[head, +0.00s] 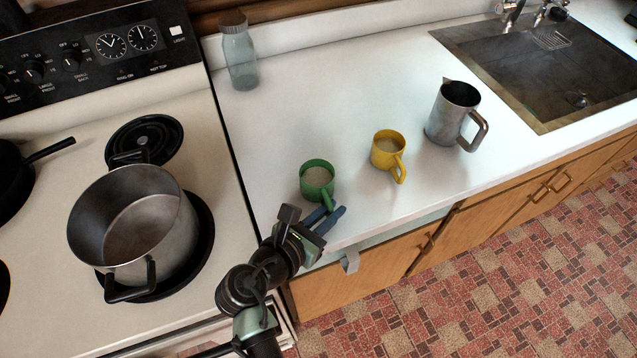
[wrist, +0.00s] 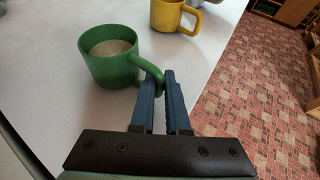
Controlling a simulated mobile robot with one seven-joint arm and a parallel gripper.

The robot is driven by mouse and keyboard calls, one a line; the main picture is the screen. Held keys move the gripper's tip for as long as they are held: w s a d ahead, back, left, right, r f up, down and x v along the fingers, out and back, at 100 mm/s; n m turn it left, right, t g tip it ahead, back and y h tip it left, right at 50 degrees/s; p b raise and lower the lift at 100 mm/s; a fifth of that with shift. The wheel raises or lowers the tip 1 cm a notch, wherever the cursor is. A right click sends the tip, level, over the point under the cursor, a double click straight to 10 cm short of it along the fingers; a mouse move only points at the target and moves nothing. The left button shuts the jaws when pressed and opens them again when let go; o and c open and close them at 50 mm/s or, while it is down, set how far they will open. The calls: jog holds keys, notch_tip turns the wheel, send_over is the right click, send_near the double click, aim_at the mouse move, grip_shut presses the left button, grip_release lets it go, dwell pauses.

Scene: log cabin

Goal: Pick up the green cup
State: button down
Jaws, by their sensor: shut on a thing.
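The green cup (head: 317,177) stands upright on the white counter near its front edge, with something pale tan inside it. In the wrist view the green cup (wrist: 108,62) is at the upper left, its handle pointing toward my gripper. My gripper (head: 330,213) reaches in from the front edge of the counter. In the wrist view the blue fingers of my gripper (wrist: 160,82) are close together with the cup's handle between their tips. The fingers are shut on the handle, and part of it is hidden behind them. The cup appears to rest on the counter.
A yellow cup (head: 388,150) and a metal pitcher (head: 455,115) stand to the right on the counter. A glass bottle (head: 239,57) is at the back left. A large pot (head: 134,225) sits on the stove at left. A sink (head: 560,65) is at the far right.

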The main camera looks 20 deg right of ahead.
jog(key=shift+r, duration=0.1)
dwell(0.7)
notch_tip(320, 180, up, 10)
jog(key=shift+p, duration=0.65)
dwell(0.5)
